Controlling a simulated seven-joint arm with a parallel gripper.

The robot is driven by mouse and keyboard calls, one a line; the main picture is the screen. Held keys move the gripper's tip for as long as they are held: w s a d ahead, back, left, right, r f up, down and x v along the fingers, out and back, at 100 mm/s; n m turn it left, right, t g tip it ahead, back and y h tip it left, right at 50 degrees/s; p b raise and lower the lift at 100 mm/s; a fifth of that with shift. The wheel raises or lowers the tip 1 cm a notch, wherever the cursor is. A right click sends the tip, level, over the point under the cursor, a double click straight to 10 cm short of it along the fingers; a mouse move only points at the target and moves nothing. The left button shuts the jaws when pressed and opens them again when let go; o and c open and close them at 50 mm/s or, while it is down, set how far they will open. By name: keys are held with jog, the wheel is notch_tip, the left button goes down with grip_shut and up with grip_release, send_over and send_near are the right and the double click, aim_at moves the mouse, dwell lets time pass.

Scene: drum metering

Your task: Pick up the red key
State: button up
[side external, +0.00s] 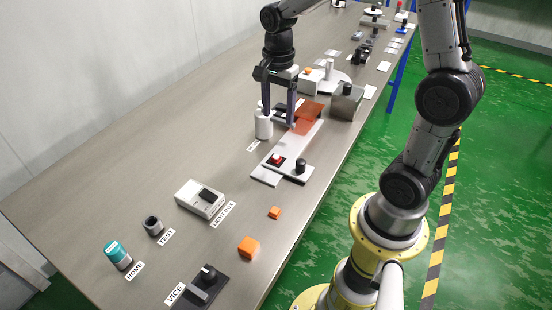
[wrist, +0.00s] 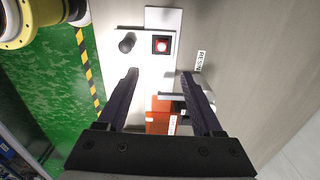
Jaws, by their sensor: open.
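A small red piece (side external: 275,159), which looks like the red key, sits in a dark square on a white panel (side external: 266,176). It also shows in the wrist view (wrist: 161,44), lit bright, beyond my fingertips. A black knob (side external: 300,166) stands beside it on the panel. My gripper (side external: 279,122) points down, above and behind the red piece in the side view. In the wrist view my gripper (wrist: 159,75) has its fingers wide apart with nothing held between them. Its height above the panel is hard to tell.
A translucent orange-red cover (side external: 308,117) is close to my fingers, and a white cylinder (side external: 263,125) stands at their left. A grey box (side external: 346,101) is to the right. Orange cubes (side external: 249,246) and a light box (side external: 200,199) lie nearer the camera, with bare table between.

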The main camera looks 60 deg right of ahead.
send_over(276, 157)
jog(key=f, duration=0.8)
jog(key=shift+s+d, duration=0.25)
jog(key=shift+w+a+f, duration=0.1)
jog(key=shift+w+f, duration=0.05)
jog(key=shift+f, duration=1.3)
jog(key=shift+w+a+f, duration=0.1)
jog(key=shift+f, duration=1.35)
grip_shut()
